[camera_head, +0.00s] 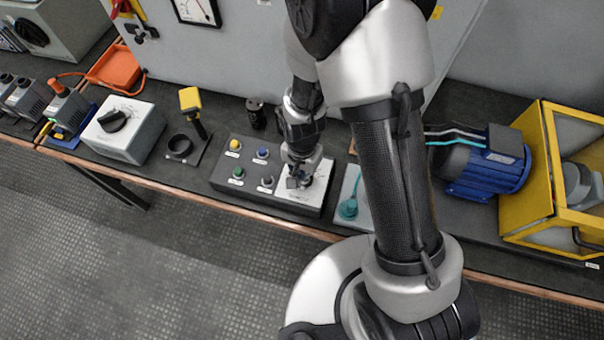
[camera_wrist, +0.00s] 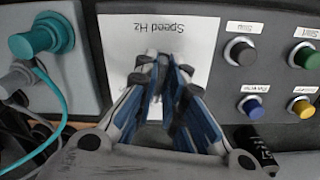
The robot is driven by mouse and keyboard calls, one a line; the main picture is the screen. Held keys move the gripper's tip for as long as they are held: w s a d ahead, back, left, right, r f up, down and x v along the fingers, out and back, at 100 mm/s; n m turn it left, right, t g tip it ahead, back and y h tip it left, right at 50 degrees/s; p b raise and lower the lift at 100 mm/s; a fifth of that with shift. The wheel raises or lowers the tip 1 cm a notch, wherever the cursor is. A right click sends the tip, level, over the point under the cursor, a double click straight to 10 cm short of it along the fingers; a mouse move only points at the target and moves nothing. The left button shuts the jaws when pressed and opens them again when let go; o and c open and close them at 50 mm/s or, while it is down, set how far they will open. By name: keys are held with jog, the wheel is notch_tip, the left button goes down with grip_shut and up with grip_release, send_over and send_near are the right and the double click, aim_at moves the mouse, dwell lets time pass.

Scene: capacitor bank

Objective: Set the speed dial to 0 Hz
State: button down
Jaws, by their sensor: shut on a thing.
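The speed dial's white plate (camera_wrist: 200,42), marked "Speed Hz", shows upside down in the wrist view. It is at the right end of the grey control box (camera_head: 228,192) in the head view. My gripper (camera_wrist: 163,75) is over the plate, its blue-padded fingers close together, shut on the dial knob. The fingers hide the knob, and its pointer and scale setting cannot be read. In the head view my gripper (camera_head: 300,180) comes down onto the plate from above.
Yellow (camera_head: 235,146), blue (camera_head: 262,153), green (camera_head: 238,173) and grey (camera_head: 267,181) buttons sit left of the plate. A panel with a teal knob (camera_head: 348,208) stands close on its right. A blue motor (camera_head: 485,165) is farther right.

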jog(key=shift+n, duration=0.3)
jog(key=n, duration=0.6)
jog(key=shift+s+d+n+p, duration=0.1)
jog(key=shift+d+n+p, duration=0.2)
jog(key=n, duration=0.3)
jog(key=shift+d, duration=0.15)
jog(key=shift+d+n, duration=0.1)
jog(key=shift+n, duration=2)
jog(key=c, duration=1.7)
grip_release()
notch_tip(320, 180, up, 12)
jog(key=shift+r, duration=0.1)
